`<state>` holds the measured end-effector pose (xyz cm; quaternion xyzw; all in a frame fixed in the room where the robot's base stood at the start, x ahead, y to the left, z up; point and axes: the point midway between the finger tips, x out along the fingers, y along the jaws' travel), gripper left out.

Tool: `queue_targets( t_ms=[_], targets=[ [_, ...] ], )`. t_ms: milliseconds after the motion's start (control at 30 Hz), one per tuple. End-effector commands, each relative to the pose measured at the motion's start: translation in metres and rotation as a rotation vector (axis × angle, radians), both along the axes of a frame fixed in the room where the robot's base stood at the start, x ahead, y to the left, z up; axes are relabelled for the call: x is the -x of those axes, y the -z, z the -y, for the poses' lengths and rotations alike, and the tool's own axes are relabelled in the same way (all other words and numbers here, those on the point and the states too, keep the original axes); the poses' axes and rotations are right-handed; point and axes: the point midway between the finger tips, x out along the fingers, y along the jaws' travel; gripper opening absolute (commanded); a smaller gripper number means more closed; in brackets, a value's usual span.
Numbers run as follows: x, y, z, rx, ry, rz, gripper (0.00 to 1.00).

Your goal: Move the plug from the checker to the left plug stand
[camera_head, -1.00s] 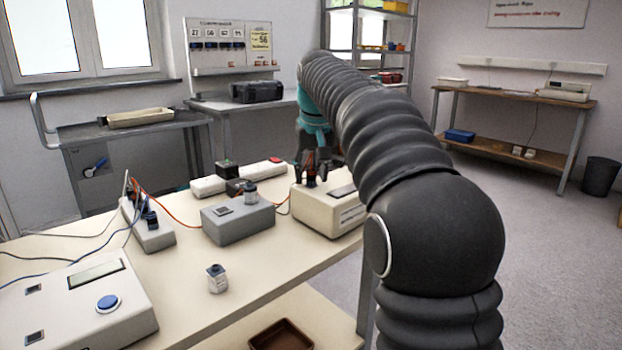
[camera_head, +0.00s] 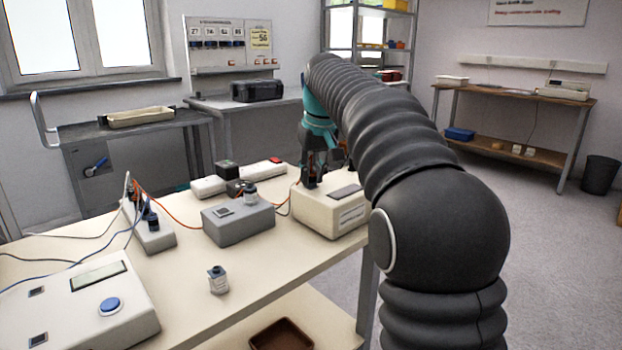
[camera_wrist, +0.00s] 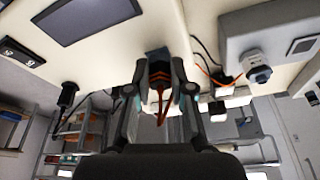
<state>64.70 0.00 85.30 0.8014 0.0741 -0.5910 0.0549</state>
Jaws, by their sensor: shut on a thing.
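The cream checker box (camera_head: 325,216) stands at the right end of the near table. My gripper (camera_head: 314,180) is over its left part, fingers pointing down. In the wrist view, my gripper (camera_wrist: 157,88) is shut on a dark plug (camera_wrist: 157,66) with an orange cable, one finger on each side. The plug's front end meets the checker's face (camera_wrist: 110,60) and seems to sit in it. In the head view the fingers mostly hide the plug. White strips (camera_head: 207,187) stand behind, and another strip with dark plugs (camera_head: 155,237) stands left. I cannot tell which is the left plug stand.
A grey box (camera_head: 238,226) with a small white-and-dark piece on it stands left of the checker. A similar small piece (camera_head: 218,280) stands alone in front. A large white device with a blue button (camera_head: 110,305) fills the left front. Loose cables cross the table.

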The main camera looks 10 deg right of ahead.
Motion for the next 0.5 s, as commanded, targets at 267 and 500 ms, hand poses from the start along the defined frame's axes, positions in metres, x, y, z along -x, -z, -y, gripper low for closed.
queue_targets(
  t_ms=[267,500],
  targets=[
    [-0.0001,0.0002,0.0009,0.0,-0.079,-0.002,0.0],
    [-0.0002,0.0005,0.0011,-0.001,-0.141,-0.002,0.0]
  ],
)
